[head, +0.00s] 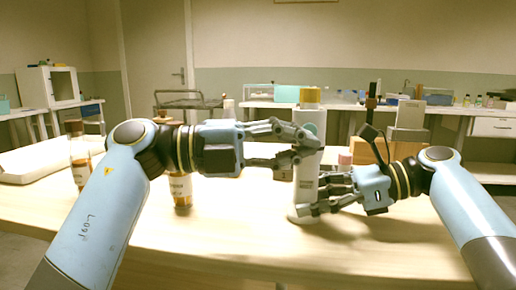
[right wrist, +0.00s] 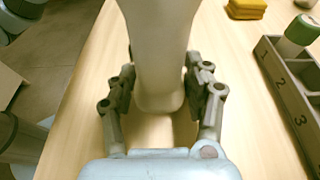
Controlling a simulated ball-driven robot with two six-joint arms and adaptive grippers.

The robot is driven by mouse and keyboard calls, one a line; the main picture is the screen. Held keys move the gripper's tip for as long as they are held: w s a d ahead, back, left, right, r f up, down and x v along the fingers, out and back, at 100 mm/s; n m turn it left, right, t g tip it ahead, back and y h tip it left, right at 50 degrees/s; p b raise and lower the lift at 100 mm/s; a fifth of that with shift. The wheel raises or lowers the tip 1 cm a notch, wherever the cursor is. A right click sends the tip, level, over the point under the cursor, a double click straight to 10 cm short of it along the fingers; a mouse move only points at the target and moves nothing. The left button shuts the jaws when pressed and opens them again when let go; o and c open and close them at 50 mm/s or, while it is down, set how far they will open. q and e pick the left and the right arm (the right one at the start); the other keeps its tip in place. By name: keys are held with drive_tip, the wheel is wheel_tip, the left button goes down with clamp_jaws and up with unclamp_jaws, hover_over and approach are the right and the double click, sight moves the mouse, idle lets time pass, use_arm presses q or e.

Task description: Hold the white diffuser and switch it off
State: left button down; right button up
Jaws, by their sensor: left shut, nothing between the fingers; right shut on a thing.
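The white diffuser (head: 305,185), a tall pale cylinder with a yellow-tan top, stands upright on the table (head: 240,235). My right gripper (head: 314,196) is shut around its lower part. In the right wrist view, the fingers of this gripper (right wrist: 166,95) lie on both sides of the diffuser (right wrist: 163,45), near its base. My left gripper (head: 306,142) is shut and empty at the diffuser's upper part, below the top. Its fingers overlap the body in the head view, so I cannot tell whether they touch it. The diffuser's switch is not discernible.
Amber bottles (head: 180,188) stand to the left, one partly behind my left arm. A pale tray (head: 35,163) lies at the far left. In the right wrist view, a numbered compartment rack (right wrist: 277,85) holds a green-topped bottle (right wrist: 298,38), and a yellow block (right wrist: 246,9) lies nearby. The front table is clear.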

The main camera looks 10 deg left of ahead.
drive_tip(key=shift+f, duration=0.15)
use_arm(q)
drive_tip(key=s+a, duration=0.5)
drive_tip(key=a, duration=0.4)
drive_tip(key=shift+s+a+f, duration=0.15)
drive_tip(key=shift+s+a, duration=0.15)
drive_tip(key=shift+a, duration=0.05)
use_arm(e)
drive_tip(key=o, duration=0.9)
drive_tip(key=shift+o, duration=0.2)
